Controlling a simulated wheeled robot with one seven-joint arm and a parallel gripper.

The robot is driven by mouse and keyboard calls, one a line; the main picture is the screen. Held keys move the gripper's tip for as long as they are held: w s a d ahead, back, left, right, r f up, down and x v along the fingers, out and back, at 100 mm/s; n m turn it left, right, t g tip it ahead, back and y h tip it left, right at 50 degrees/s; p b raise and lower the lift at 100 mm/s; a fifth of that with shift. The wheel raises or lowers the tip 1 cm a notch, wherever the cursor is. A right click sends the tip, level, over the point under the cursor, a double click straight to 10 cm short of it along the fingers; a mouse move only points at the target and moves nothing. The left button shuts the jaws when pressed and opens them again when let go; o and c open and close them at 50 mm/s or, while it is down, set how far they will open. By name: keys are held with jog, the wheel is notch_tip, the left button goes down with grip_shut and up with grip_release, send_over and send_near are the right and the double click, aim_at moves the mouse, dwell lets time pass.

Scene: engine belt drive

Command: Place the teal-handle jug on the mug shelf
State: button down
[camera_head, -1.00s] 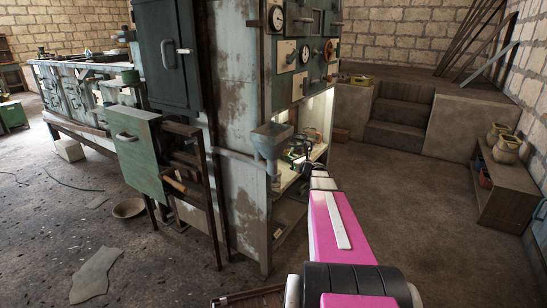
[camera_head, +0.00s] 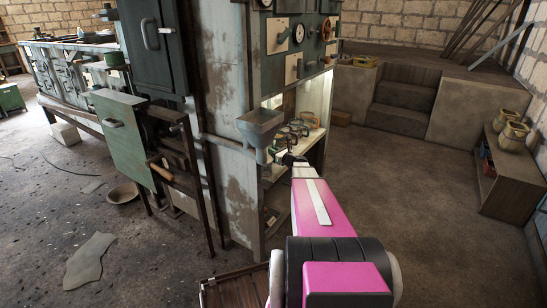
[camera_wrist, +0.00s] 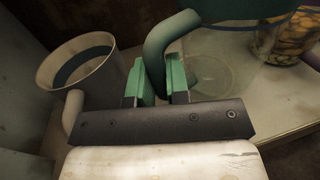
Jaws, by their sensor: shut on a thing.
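My gripper (camera_wrist: 160,90) is shut on the curved teal handle (camera_wrist: 163,50) of the jug in the wrist view. The jug's clear body (camera_wrist: 215,65) and darker teal upper band lie right of the fingers, and its top is cut off by the frame. The round base shows over a pale shelf surface (camera_wrist: 290,110); I cannot tell whether it touches. In the head view my arm reaches into the lit shelf opening of the tall cabinet, and the jug is too small and covered there to make out.
A pale mug (camera_wrist: 85,65) with a dark teal band inside stands just left of my fingers. A jar of yellowish pieces (camera_wrist: 295,40) is at the right. In the head view a grey funnel (camera_head: 261,125) hangs on the cabinet corner beside my arm.

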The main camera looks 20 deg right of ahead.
jog(key=shift+f, duration=1.45)
jog(key=shift+f, duration=0.15)
jog(key=c, duration=1.1)
grip_release()
jog(key=shift+s+d+r, duration=0.15)
jog(key=shift+s+r, duration=0.05)
jog(key=shift+s, duration=0.1)
jog(key=v, duration=1.1)
jog(key=shift+s, duration=0.15)
jog(key=shift+d, duration=0.15)
